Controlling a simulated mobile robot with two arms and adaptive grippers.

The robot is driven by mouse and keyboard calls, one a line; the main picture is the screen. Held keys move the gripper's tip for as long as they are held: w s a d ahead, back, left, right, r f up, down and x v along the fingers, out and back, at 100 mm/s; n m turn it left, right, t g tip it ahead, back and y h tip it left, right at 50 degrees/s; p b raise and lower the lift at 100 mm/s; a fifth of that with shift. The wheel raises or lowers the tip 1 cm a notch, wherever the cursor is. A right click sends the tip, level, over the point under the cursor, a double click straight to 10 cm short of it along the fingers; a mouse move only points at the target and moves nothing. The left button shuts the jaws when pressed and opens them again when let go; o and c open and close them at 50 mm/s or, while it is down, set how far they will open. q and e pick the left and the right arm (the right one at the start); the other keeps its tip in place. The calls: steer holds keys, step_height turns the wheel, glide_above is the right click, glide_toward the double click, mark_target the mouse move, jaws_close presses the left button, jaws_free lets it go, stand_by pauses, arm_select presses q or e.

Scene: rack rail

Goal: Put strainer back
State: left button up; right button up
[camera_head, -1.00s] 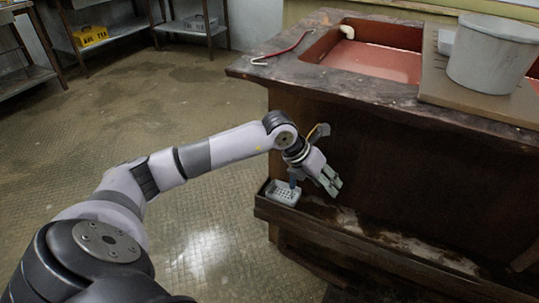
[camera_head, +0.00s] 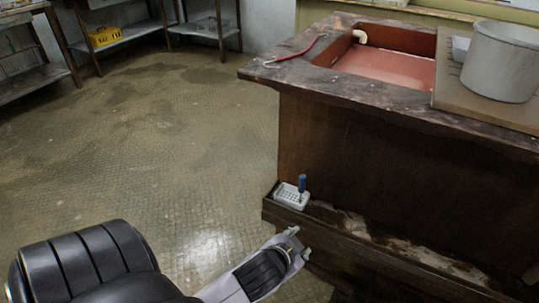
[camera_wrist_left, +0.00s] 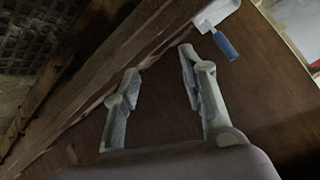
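The strainer (camera_head: 287,197) is a small pale basket with holes and a blue handle (camera_head: 302,183) standing up at its back right. It sits at the left end of the narrow wooden rail (camera_head: 345,226) low on the cabinet's front. In the left wrist view the strainer (camera_wrist_left: 215,14) is at the top right, partly cut off, with its handle pointing down. My left gripper (camera_wrist_left: 159,62) is open and empty, its fingertips apart from the strainer. In the head view my left wrist is low, in front of the rail. My right gripper is not in view.
The cabinet (camera_head: 400,165) has a worn top with a red sink basin (camera_head: 385,70), a red hooked bar (camera_head: 292,52) and a grey bucket (camera_head: 500,60). Shelves with a yellow crate (camera_head: 104,37) stand at the far left. The floor between is clear.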

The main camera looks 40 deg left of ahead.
arm_select(q)
steer(key=s+d+f+g+h, duration=0.1)
steer(key=s+f+g, duration=0.2)
steer(key=s, duration=0.4)
steer(key=s+d+f+n+g+h, duration=0.1)
steer(key=s+d+f+g, duration=0.1)
steer(key=s, duration=0.4)
steer(key=shift+s+d+f+g, duration=0.25)
steer(key=shift+s+f+g, duration=0.15)
steer(key=shift+f+g, duration=0.25)
